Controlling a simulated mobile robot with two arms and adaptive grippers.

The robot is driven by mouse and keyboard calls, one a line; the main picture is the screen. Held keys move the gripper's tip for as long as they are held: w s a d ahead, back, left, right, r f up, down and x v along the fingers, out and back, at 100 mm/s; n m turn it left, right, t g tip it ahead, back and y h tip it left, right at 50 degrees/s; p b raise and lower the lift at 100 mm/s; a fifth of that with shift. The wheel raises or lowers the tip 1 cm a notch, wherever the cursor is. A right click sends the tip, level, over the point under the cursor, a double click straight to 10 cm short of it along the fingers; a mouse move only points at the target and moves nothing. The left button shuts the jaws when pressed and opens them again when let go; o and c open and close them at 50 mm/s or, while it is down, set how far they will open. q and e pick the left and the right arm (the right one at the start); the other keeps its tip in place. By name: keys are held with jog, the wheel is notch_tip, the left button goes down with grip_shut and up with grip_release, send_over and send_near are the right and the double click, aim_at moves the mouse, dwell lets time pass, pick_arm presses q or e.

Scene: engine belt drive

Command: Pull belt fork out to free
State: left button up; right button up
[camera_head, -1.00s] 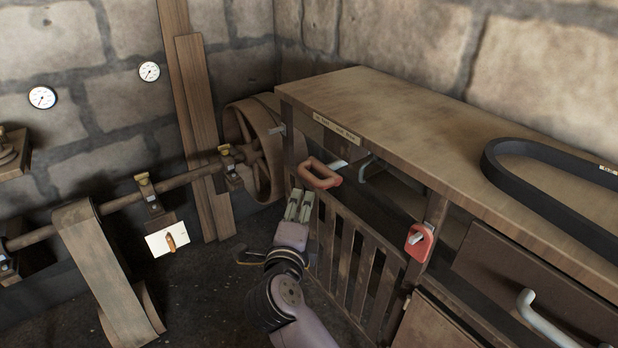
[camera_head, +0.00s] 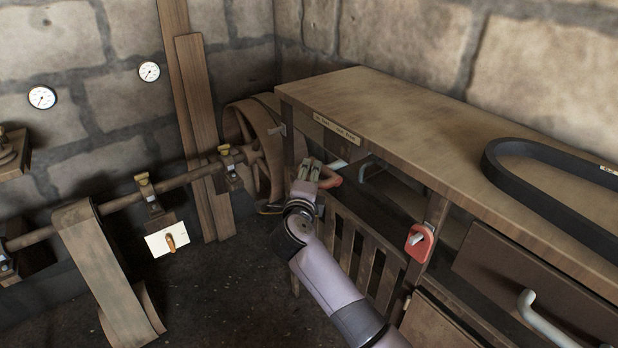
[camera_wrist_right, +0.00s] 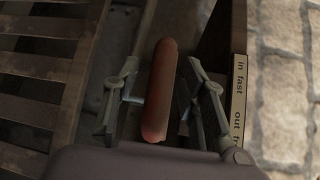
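The belt fork's orange-red handle (camera_head: 331,176) sticks out at the left end of the wooden bench, below its top. My right gripper (camera_head: 311,170) is at the handle and hides part of it in the head view. In the right wrist view the handle (camera_wrist_right: 161,90) lies between the two fingers of the gripper (camera_wrist_right: 162,85). Gaps show on both sides, so the fingers are open around it. The label (camera_wrist_right: 238,100) reads "in fast" and "out fr…", its end cut off. My left gripper is out of view.
A slatted wooden gate (camera_head: 349,252) stands below the handle. A red bracket with a grey lever (camera_head: 419,243) is on the bench front. A black belt loop (camera_head: 545,178) lies on the bench top. A shaft with a large pulley (camera_head: 238,130) is at the left.

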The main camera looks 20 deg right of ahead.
jog(key=shift+c, duration=0.6)
grip_shut()
